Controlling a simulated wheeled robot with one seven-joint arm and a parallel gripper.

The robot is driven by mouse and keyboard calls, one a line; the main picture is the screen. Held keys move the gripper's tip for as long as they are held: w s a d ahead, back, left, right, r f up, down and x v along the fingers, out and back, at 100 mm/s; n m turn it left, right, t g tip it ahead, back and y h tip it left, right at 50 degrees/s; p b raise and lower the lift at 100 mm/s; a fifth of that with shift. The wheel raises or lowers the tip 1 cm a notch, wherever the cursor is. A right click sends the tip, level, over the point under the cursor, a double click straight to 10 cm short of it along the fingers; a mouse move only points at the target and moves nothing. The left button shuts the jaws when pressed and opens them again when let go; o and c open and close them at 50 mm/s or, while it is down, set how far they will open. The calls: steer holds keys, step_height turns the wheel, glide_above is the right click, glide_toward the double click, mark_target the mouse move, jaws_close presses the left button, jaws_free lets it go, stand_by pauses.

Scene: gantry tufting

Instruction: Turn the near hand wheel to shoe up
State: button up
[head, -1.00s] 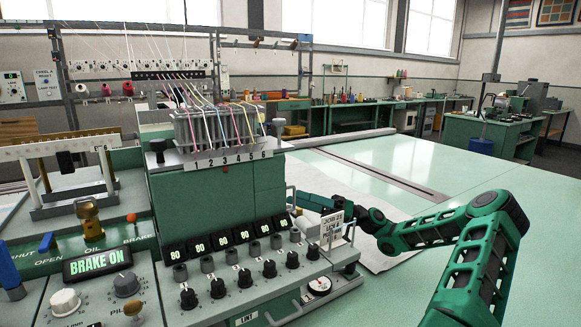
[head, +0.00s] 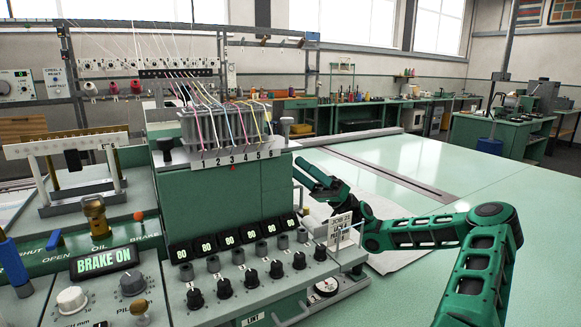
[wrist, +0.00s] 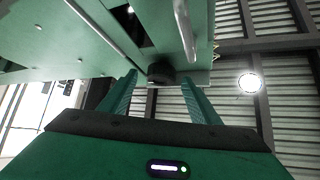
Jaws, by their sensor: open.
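My gripper (head: 305,170) is open and empty, raised beside the right end of the green machine head (head: 225,200). In the wrist view my fingers (wrist: 160,88) reach upward, apart. A dark round knob (wrist: 161,73) shows between and beyond their tips, under a green panel; I cannot tell whether it is the near hand wheel. In the head view, two black knobs stand on top of the machine, one at the left (head: 166,147) and one at the right (head: 287,124). No gripper contact with either is visible. The shoe cannot be made out.
A pale bent handle (head: 305,190) is close to my gripper. A small sign (head: 340,225) stands beside my forearm. Dials (head: 250,278) and displays reading 80 line the machine's front. A panel (head: 105,260) reads BRAKE ON. The green table (head: 450,185) at right is mostly clear.

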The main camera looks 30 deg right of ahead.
steer(key=shift+x, duration=1.05)
steer(key=c, duration=1.1)
steer(key=shift+o, duration=0.2)
